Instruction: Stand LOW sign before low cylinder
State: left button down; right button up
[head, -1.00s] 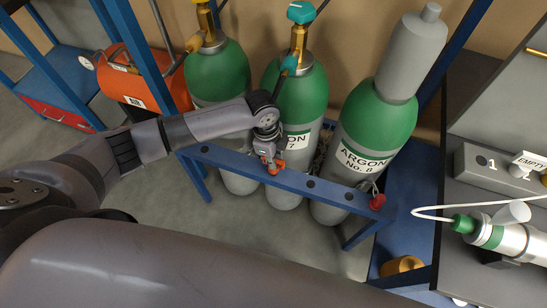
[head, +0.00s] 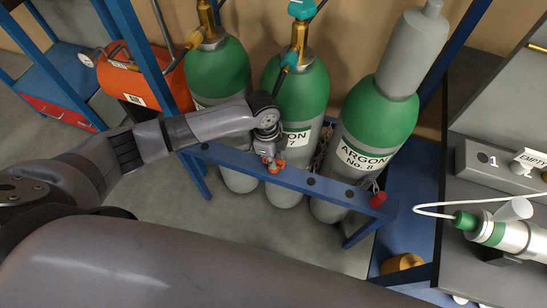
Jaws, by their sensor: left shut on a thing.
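Three green-topped grey gas cylinders stand in a row behind a blue rail (head: 330,190): a left one (head: 222,72) with its label hidden, a middle one (head: 305,95) with a label ending in 7, and a right one (head: 378,115) marked ARGON No. 8 and capped in grey. My left gripper (head: 273,163) is at the rail in front of the middle cylinder, shut on a small orange-red thing, largely hidden by the fingers. I cannot make out a LOW sign. My right gripper is out of view.
A red knob (head: 378,199) sits at the rail's right end. A chain (head: 321,150) hangs between the middle and right cylinders. A small green-and-white cylinder (head: 500,231) lies on the grey bench at right. An orange tank (head: 128,80) stands at left.

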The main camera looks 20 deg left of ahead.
pick_arm(q)
jog(key=shift+f, duration=0.1)
jog(key=c, duration=1.6)
grip_release()
